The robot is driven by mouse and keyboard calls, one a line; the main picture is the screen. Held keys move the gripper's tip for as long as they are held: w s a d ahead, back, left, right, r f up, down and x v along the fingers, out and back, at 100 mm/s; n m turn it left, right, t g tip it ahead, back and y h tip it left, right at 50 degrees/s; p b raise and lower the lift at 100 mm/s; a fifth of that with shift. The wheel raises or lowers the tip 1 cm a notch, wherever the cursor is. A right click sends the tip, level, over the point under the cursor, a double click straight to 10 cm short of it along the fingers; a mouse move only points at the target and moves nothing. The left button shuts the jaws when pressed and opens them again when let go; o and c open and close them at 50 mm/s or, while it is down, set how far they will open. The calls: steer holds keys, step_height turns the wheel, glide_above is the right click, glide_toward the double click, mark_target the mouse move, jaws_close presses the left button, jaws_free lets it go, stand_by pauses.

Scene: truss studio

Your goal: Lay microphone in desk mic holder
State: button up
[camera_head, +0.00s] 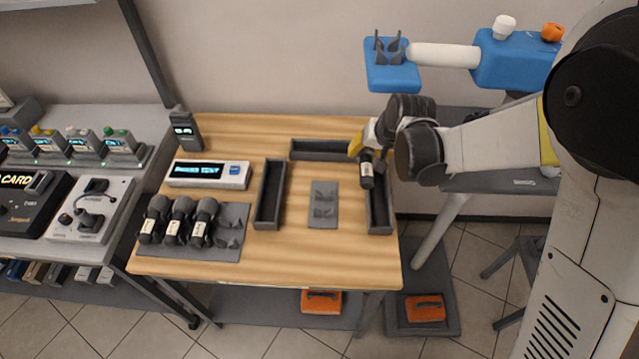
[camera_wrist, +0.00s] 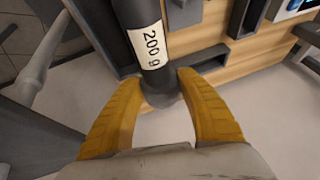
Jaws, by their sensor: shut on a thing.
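My gripper (camera_wrist: 161,110) has yellow fingers and is shut on a dark microphone (camera_wrist: 143,22) with a white "200 g" label. In the head view, my gripper (camera_head: 366,150) is over the right part of the wooden desk, with the microphone (camera_head: 367,172) hanging below it, label showing. The microphone is near the right-hand tray, and I cannot tell its height above the desk. A small grey plate with two upright forked cradles, seemingly the desk mic holder (camera_head: 323,212), lies left of the gripper on the desk. Its cradles are empty.
Dark open trays (camera_head: 269,195) stand around the holder plate. A grey mat (camera_head: 232,212) at left bears three similar labelled microphones (camera_head: 178,222) and an empty cradle. A display box (camera_head: 209,174) sits behind. A blue stand (camera_head: 390,77) with cradles is at back right.

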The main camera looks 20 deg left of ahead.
steer(key=s+a+f+b, duration=0.1)
steer(key=a+f, duration=0.1)
steer(key=a, duration=0.1)
steer(key=s+a+f+b, duration=0.1)
steer(key=s+a+f, duration=0.1)
steer(key=a, duration=0.1)
steer(key=s+a+f+b, duration=0.1)
steer(key=a+f+b, duration=0.1)
steer(key=a, duration=0.1)
steer(key=shift+s+a+f, duration=0.25)
steer(key=shift+f+b, duration=1)
steer(key=shift+f, duration=0.85)
steer(key=shift+f, duration=0.25)
steer(key=o, duration=1.3)
steer(key=shift+c, duration=0.2)
steer(key=shift+r, duration=0.1)
